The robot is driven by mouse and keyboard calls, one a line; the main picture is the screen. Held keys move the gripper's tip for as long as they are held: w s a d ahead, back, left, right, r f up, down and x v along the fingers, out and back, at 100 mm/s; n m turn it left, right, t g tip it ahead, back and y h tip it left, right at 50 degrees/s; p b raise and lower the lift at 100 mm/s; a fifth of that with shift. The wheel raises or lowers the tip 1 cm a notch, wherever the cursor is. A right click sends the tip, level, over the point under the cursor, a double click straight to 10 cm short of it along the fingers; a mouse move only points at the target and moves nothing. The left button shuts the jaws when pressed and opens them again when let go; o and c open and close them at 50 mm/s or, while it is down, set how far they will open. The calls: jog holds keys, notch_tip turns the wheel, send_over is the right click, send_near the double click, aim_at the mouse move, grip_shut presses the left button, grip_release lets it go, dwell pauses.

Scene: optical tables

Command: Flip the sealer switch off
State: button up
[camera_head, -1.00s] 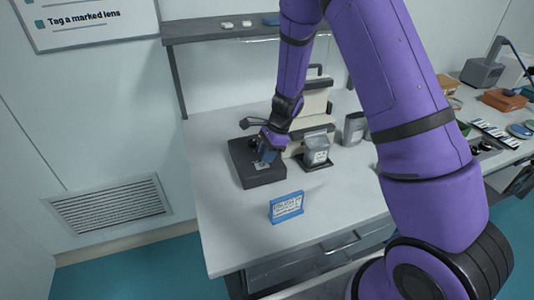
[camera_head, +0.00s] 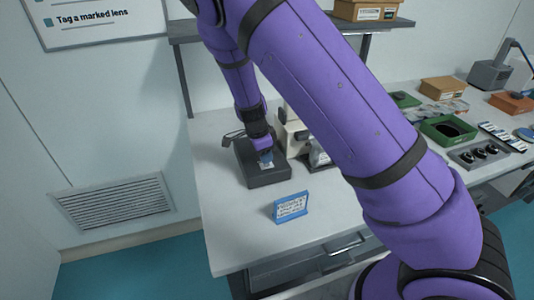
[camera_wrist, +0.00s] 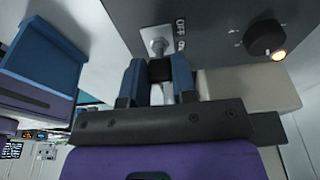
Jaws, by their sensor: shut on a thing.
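The sealer is a dark box (camera_head: 268,178) on the left part of the white table in the head view. In the wrist view its dark panel (camera_wrist: 215,22) carries a metal toggle switch (camera_wrist: 156,38) beside OFF and ON lettering. The fingers partly hide the lever. In the head view my gripper (camera_head: 265,157) is over the sealer's top.
A shelf (camera_head: 388,23) runs above the table's back. The table's front left is clear.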

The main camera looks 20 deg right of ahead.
jog(key=shift+a+f+h, duration=0.15)
jog(key=shift+a+h, duration=0.3)
jog(key=shift+h, duration=0.75)
jog(key=shift+a+f+h, duration=0.15)
jog(key=shift+a+h, duration=0.25)
jog(key=shift+h, duration=0.8)
jog(key=shift+f, duration=0.1)
jog(key=o, duration=0.9)
jog(key=shift+a, duration=0.1)
jog(key=v, duration=1)
jog(key=shift+a+r, duration=0.2)
jog(key=shift+a, duration=0.15)
